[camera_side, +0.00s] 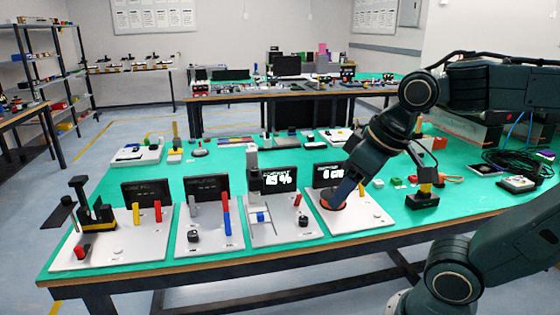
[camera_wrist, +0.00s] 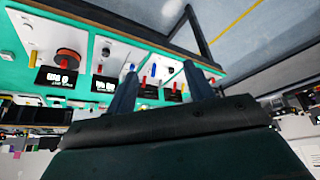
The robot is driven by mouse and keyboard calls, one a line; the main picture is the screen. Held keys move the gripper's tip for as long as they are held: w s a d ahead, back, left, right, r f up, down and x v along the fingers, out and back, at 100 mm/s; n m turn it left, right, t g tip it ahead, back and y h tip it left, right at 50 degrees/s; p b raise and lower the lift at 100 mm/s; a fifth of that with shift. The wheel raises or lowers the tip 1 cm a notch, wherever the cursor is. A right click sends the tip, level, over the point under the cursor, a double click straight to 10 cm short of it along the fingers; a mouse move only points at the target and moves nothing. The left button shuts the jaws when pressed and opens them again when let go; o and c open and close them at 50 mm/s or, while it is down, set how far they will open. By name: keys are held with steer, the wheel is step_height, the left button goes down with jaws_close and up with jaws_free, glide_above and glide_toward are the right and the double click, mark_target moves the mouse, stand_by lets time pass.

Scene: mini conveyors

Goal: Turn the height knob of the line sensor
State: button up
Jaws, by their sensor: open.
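Several light-grey station plates stand in a row along the table's front edge; no label readable here says which is the line sensor. The third plate (camera_side: 283,236) carries a grey upright post (camera_side: 252,160), a blue block (camera_side: 260,217), a lit display (camera_side: 279,178) and a small black knob (camera_side: 303,221). The second plate (camera_side: 208,247) has a black knob (camera_side: 193,236) and blue and red bars. In the wrist view my gripper (camera_wrist: 158,82) is open and empty.
The leftmost plate (camera_side: 120,255) bears a black and yellow device (camera_side: 95,212) with red and yellow bars. A small black and yellow device (camera_side: 424,190) and dark coiled cables (camera_side: 508,163) lie to the right. The green table (camera_side: 222,165) has bare patches behind the displays.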

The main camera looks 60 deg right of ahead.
steer(key=w+d+m+g, duration=0.2)
steer(key=w+d, duration=0.3)
steer(key=w, duration=0.4)
steer(key=m+g, duration=0.3)
steer(key=m, duration=0.2)
glide_above(304, 218)
step_height(304, 218, down, 16)
steer(key=shift+f, duration=0.25)
steer(key=shift+a+f, duration=0.15)
step_height(304, 218, down, 14)
steer(key=shift+r, duration=0.25)
steer(key=c, duration=1)
